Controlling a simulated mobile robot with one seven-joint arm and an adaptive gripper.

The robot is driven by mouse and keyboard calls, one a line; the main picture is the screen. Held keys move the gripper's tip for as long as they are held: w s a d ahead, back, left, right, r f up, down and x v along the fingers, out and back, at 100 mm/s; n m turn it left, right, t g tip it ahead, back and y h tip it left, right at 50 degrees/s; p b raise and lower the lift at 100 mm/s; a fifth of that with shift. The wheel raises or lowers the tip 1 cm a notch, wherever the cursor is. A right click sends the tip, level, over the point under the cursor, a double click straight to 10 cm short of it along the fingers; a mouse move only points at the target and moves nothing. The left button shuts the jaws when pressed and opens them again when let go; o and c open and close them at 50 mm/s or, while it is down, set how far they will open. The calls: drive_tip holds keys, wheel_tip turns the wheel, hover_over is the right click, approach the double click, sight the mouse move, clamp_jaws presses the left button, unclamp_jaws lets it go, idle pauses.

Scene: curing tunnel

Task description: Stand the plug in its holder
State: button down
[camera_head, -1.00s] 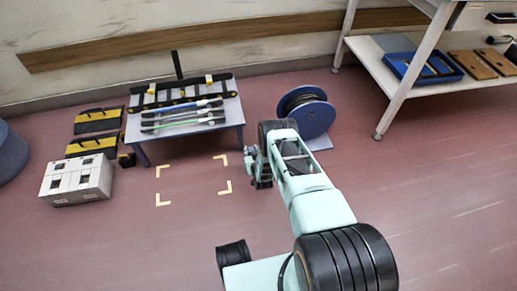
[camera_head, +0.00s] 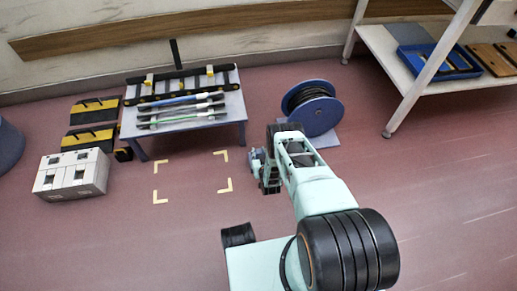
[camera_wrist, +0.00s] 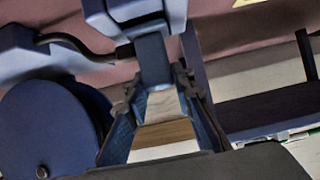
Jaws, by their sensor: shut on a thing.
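My gripper (camera_wrist: 160,92) is shut on a blue-grey piece, which I take to be the plug (camera_wrist: 152,60). Its dark blue neck sits between the fingertips, and a paler block rises beyond it at the top of the wrist view. In the head view my gripper (camera_head: 262,170) is in the air between the work table and the cable reel, and the plug (camera_head: 256,158) shows only as a small pale patch. No holder can be made out with certainty.
The work table (camera_head: 190,130) carries a black rack and several cables. The reel (camera_head: 318,113) stands close behind my arm; it fills the left of the wrist view (camera_wrist: 50,125). A white box (camera_head: 70,175) and yellow-black cases (camera_head: 90,138) lie left. Taped floor (camera_head: 190,178) is clear.

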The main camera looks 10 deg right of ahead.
drive_tip(key=shift+r, duration=0.1)
drive_tip(key=c, duration=1.7)
unclamp_jaws()
drive_tip(key=shift+o, duration=0.2)
